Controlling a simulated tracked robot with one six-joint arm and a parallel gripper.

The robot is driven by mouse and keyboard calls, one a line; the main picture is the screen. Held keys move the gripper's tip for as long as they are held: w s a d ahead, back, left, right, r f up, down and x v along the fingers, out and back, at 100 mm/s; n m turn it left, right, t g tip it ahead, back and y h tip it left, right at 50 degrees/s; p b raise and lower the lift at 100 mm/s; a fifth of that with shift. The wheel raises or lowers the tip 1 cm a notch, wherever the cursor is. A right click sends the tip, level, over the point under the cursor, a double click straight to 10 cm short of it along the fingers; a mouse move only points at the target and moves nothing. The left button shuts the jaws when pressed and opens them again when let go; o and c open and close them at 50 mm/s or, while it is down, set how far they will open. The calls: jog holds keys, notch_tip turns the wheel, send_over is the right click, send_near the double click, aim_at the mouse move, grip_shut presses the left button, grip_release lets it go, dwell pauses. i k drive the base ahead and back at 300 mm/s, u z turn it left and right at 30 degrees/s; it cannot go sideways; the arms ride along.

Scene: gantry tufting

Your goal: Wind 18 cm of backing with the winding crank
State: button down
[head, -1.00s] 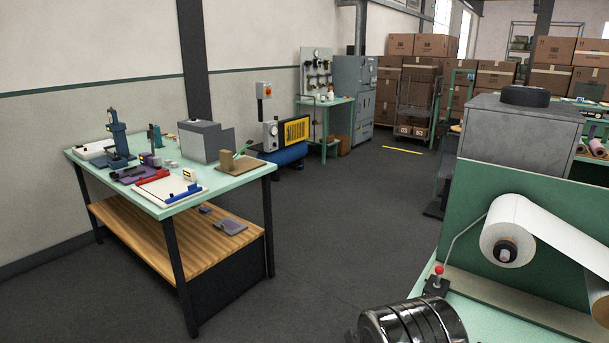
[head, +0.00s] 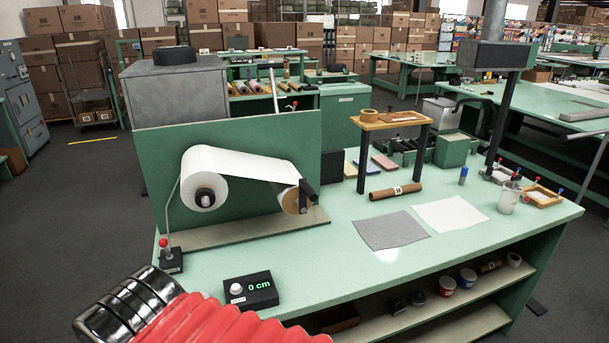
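A white roll of backing (head: 205,192) is mounted at the left of an upright green panel (head: 240,150). Its white web (head: 250,162) runs right to a smaller tan roll (head: 294,201). A dark crank-like handle (head: 310,188) stands at that tan roll, partly merging with dark parts there. A black counter box (head: 250,290) in front reads "0 cm" and has a white knob or button. A red-knobbed lever (head: 164,244) on a black base stands left of the panel, with a thin bent rod above it. My gripper is not in view; only my red and chrome arm parts show.
The green bench top (head: 350,265) has free room in front of the panel. A grey sheet (head: 391,230), a white sheet (head: 449,214) and a brown tube (head: 396,191) lie to the right. A small wooden-topped stand (head: 395,121) rises behind them.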

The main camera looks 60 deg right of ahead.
aim_at(294, 200)
jog(key=z, duration=1.95)
